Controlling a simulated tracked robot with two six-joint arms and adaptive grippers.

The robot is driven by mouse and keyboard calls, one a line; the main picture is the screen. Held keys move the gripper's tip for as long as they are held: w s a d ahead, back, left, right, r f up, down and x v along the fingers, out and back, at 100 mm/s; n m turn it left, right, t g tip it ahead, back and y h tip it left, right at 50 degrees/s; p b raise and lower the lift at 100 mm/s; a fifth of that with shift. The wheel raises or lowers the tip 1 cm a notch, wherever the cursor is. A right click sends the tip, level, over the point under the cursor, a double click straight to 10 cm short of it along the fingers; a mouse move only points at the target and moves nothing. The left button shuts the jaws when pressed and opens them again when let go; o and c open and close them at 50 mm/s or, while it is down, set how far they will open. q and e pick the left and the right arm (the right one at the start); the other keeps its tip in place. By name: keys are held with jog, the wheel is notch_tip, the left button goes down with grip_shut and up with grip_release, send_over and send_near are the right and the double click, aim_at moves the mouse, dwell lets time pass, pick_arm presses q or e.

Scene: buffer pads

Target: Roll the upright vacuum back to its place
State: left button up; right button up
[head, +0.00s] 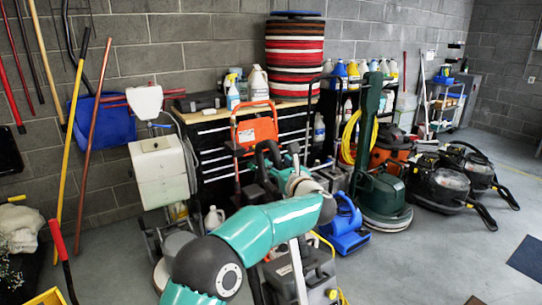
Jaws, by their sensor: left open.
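My left gripper (268,157) is dark, at the end of my teal arm, in the middle of the head view. It is open, with its fingers in front of the machine with the orange handle frame (256,124). I cannot tell whether it touches that frame. A dark green upright machine (369,110) with a tall column and a round base stands to the right of the gripper, apart from it. I cannot tell for sure which machine is the upright vacuum. A grey machine (318,275) low in front is partly hidden by my arm. My right gripper is not in view.
A stack of red and black pads (295,58) stands on a tool chest (211,140) by the wall. A blue air mover (345,228) and black-topped canister vacuums (440,185) stand on the floor. Mops and poles lean at left.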

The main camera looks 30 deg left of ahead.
pick_arm(q)
jog(key=shift+w+a, duration=0.3)
jog(key=shift+a, duration=0.1)
jog(key=shift+c, duration=0.2)
grip_shut()
